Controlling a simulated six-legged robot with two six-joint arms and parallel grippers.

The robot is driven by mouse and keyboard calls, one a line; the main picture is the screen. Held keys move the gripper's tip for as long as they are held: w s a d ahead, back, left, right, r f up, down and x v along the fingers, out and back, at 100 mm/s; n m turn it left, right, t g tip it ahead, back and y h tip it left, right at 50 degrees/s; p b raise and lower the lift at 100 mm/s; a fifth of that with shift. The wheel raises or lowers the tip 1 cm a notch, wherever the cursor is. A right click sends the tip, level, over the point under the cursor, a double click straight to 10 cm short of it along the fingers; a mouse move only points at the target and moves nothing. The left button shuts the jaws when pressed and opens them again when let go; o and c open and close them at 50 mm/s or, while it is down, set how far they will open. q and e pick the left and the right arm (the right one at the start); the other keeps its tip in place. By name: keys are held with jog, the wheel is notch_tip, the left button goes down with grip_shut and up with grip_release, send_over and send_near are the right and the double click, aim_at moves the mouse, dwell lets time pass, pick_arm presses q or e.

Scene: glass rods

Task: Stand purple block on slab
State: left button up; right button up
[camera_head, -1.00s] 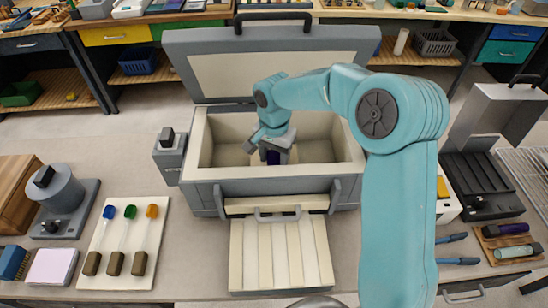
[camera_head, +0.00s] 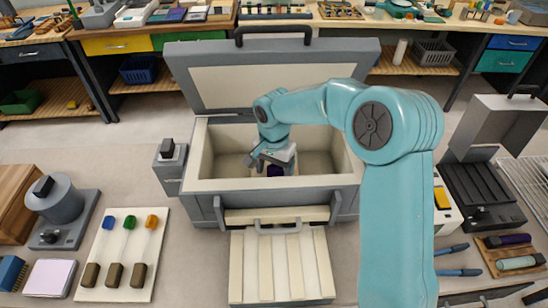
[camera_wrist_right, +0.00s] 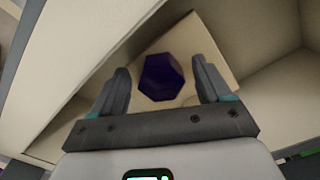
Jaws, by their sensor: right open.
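The purple block (camera_head: 275,170) is inside the open grey chest, mostly hidden under my right gripper in the head view. In the right wrist view the dark purple, many-sided block (camera_wrist_right: 160,80) shows in front of a flat cream slab (camera_wrist_right: 211,35). My right gripper (camera_head: 265,161) reaches down into the chest. Its fingers are open, one on each side of the block in the right wrist view, with visible gaps. I cannot tell how high the fingertips are over the slab, or whether the block touches it. My left gripper is not in view.
The chest's walls (camera_head: 204,150) surround the gripper, and its raised lid (camera_head: 275,72) stands behind. A striped cream board (camera_head: 248,265) lies in front. A white board (camera_head: 113,280) with colored brushes lies left. A black open case (camera_head: 480,190) stands right.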

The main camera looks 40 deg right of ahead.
aim_at(274, 171)
notch_tip(274, 171, up, 12)
jog(key=shift+f+b, duration=0.15)
jog(key=shift+b, duration=0.2)
jog(key=shift+s, duration=0.15)
jog(key=shift+a, duration=0.1)
